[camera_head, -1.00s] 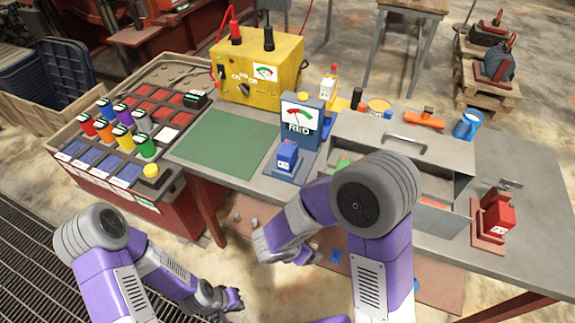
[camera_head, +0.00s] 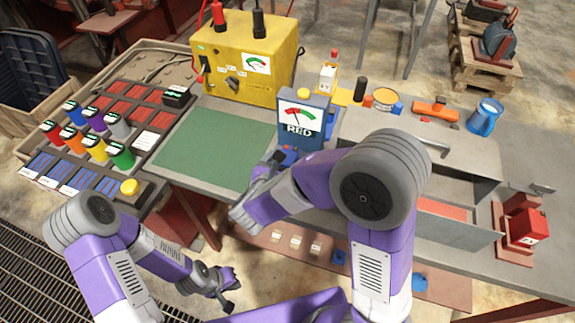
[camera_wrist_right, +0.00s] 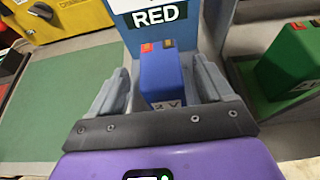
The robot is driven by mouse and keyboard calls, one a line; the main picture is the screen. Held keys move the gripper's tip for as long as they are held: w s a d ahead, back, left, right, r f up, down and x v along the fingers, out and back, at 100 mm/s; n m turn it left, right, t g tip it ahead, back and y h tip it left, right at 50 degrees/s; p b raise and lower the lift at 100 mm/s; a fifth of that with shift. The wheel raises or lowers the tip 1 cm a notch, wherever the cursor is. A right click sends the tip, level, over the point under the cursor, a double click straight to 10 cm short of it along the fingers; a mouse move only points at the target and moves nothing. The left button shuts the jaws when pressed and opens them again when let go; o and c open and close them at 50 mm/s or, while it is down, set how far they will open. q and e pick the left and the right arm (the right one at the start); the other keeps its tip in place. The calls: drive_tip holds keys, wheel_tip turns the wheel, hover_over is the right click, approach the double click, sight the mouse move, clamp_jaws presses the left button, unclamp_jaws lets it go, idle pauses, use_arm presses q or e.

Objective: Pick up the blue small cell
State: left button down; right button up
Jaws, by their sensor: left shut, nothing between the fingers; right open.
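The blue small cell (camera_wrist_right: 162,78) stands upright in front of the meter marked RED (camera_wrist_right: 155,18). In the head view the blue cell (camera_head: 290,154) is mostly hidden by my right arm. My right gripper (camera_wrist_right: 163,86) is open, with one finger on each side of the cell; I cannot tell whether they touch it. In the head view the right gripper (camera_head: 274,164) reaches down before the meter (camera_head: 305,117). My left gripper (camera_head: 226,287) is shut and empty, low in front of the table.
A green cell (camera_wrist_right: 292,62) stands to the right of my right gripper. A grey metal box (camera_head: 465,167) is right of the meter. A yellow power unit (camera_head: 245,60) stands behind the green mat (camera_head: 220,147), which is bare.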

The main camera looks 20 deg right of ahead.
sight(288, 158)
drive_tip(key=shift+x, duration=1.55)
drive_tip(key=shift+c, duration=0.5)
clamp_jaws()
